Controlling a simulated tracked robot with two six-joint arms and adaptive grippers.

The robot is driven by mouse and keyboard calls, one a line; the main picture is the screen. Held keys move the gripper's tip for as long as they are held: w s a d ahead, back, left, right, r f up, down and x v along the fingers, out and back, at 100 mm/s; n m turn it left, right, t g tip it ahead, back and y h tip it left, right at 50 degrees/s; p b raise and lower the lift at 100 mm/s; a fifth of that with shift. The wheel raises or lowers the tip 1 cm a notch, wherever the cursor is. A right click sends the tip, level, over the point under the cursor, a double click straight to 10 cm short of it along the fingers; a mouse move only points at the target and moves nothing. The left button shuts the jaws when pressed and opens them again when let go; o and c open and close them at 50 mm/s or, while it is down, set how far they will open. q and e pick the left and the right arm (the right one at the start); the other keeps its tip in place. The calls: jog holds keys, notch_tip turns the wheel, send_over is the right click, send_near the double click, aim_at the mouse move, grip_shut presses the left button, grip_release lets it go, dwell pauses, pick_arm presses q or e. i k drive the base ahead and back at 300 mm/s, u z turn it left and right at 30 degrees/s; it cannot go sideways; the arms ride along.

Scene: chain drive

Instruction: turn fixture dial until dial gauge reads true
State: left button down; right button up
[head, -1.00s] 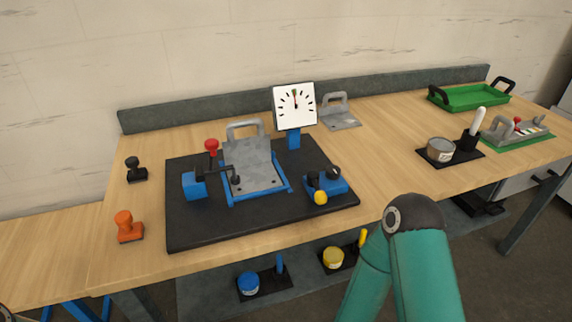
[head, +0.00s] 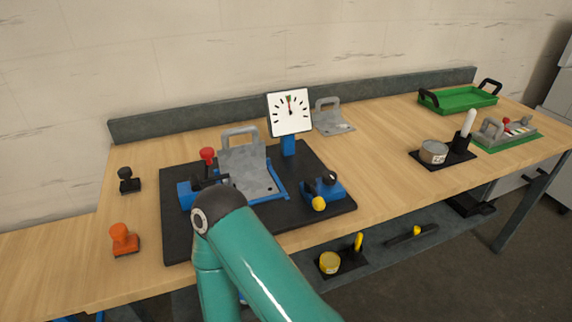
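The dial gauge (head: 289,112) has a white square face on a blue post at the back of the black fixture board (head: 180,245). Its needle points nearly straight up, close to a small green mark; the exact reading is too small to tell. A blue block (head: 330,190) at the board's right carries a dark round knob (head: 329,177), perhaps the fixture dial, and a yellow ball. A grey plate with a handle (head: 245,170) sits in the blue fixture. My teal arm crosses the board's front. Neither gripper shows.
Orange (head: 123,240) and black (head: 126,180) stamps stand left of the board. A grey handled plate (head: 333,118) lies behind it. A tin (head: 433,152), green tray (head: 458,100) and green-based fixture (head: 507,133) are at right. Table between board and tin is clear.

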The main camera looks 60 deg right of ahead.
aim_at(329, 177)
jog(key=z, duration=0.15)
jog(key=k, duration=1.75)
jog(key=z, duration=0.75)
jog(key=i, duration=1)
